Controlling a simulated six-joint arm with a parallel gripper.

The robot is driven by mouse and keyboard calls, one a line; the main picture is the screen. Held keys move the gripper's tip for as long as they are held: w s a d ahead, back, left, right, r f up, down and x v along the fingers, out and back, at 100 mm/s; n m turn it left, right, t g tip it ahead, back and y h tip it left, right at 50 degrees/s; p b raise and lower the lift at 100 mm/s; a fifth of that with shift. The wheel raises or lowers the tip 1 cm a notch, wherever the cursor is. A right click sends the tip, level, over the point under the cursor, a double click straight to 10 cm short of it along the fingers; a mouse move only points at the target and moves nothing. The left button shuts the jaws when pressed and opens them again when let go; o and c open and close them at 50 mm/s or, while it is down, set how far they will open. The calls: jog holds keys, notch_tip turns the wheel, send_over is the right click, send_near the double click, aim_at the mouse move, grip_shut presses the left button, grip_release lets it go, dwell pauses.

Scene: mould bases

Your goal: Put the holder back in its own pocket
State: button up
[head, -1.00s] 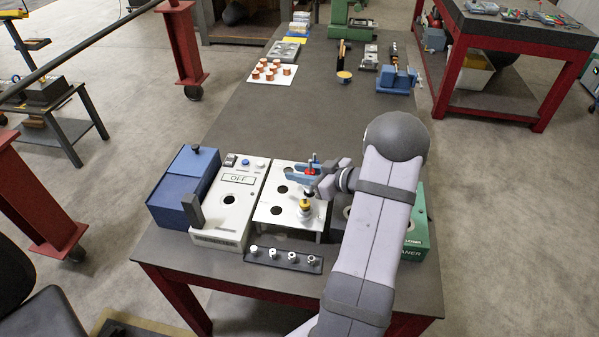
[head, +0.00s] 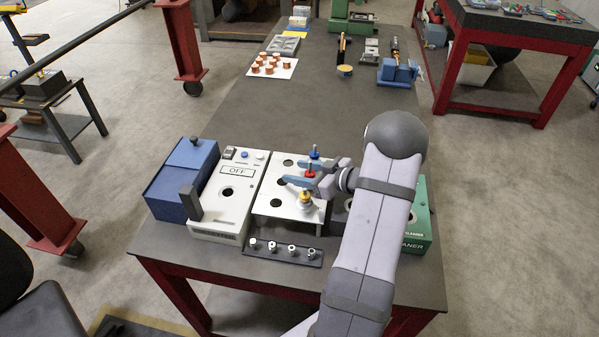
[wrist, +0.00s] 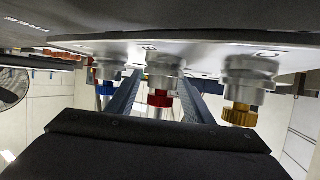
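The holder with the red ring (head: 309,173) stands upright in the middle pocket of the right-hand column of the white plate (head: 263,208). In the wrist view its red ring (wrist: 161,99) shows below a silver collar that meets the plate, much like its neighbours. My gripper (head: 300,173) has one finger on each side of it; gaps show between fingers and ring in the wrist view (wrist: 158,92). The blue-ringed holder (head: 314,153) stands behind it and the yellow-ringed holder (head: 305,198) in front. The holder's lower end is hidden.
Three empty holes line the plate's left side. A white box marked OFF (head: 220,215) and a blue box (head: 178,185) stand to the left. A dark strip with several small silver parts (head: 283,257) lies in front. A green box (head: 421,225) is partly hidden by my arm.

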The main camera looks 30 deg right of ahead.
aim_at(314, 174)
jog(key=shift+f, duration=0.15)
jog(key=shift+s, duration=0.1)
jog(key=shift+s+d, duration=0.15)
jog(key=shift+s, duration=0.05)
jog(key=shift+r+b+v, duration=0.2)
jog(key=shift+b+v, duration=0.9)
jog(key=shift+v, duration=2.35)
jog(key=shift+w, duration=0.1)
